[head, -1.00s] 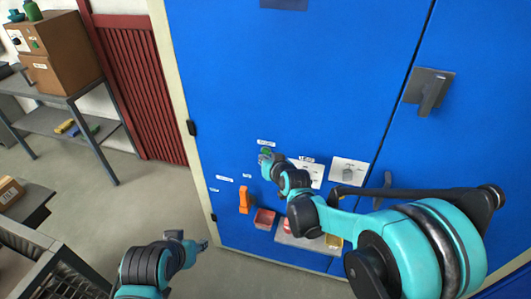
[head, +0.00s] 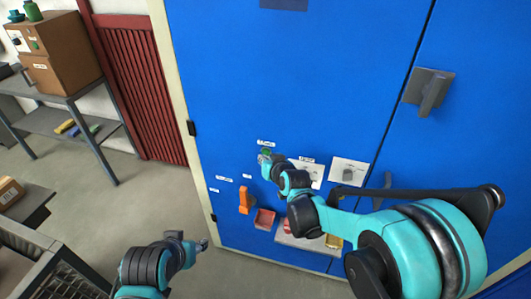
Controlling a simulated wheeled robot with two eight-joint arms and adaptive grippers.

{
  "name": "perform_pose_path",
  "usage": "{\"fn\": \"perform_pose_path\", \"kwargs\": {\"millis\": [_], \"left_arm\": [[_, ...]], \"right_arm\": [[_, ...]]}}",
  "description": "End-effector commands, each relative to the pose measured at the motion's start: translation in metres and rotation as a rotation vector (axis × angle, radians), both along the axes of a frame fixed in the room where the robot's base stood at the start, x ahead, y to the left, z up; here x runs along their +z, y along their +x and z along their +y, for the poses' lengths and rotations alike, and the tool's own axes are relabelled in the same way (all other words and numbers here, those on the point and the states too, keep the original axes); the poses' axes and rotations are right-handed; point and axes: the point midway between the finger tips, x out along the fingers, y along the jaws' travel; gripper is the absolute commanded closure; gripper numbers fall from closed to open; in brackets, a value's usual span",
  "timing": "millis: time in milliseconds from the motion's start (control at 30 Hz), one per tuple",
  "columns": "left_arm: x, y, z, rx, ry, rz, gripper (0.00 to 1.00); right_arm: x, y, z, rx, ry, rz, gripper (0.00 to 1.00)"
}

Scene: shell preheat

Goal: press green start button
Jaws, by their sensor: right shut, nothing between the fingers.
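The green start button (head: 266,152) shows as a small green patch on the blue cabinet front, just below a small white label. My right gripper (head: 264,158) is shut and empty, with its tip at the button and covering part of it. I cannot tell whether the tip touches the button or how far the button is pressed. My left gripper (head: 203,244) is low in the view, left of the cabinet's lower edge and away from the button; its fingers are too small to tell open from shut.
The blue cabinet (head: 290,80) carries an orange handle (head: 245,200), a red bin (head: 264,219), a white dial plate (head: 349,172) and a grey door handle (head: 428,92). A shelf table (head: 70,97) with brown boxes (head: 62,50) stands at left. The floor between is clear.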

Motion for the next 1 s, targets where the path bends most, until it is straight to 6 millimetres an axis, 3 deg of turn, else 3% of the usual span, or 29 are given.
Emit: {"fn": "perform_pose_path", "kwargs": {"millis": [1000], "left_arm": [[-0.0016, 0.0, 0.0, 0.0, 0.0, 0.0, 0.56]], "right_arm": [[0.0002, 0.0086, -0.0028, 0.0, 0.0, 0.0, 1.0]]}}
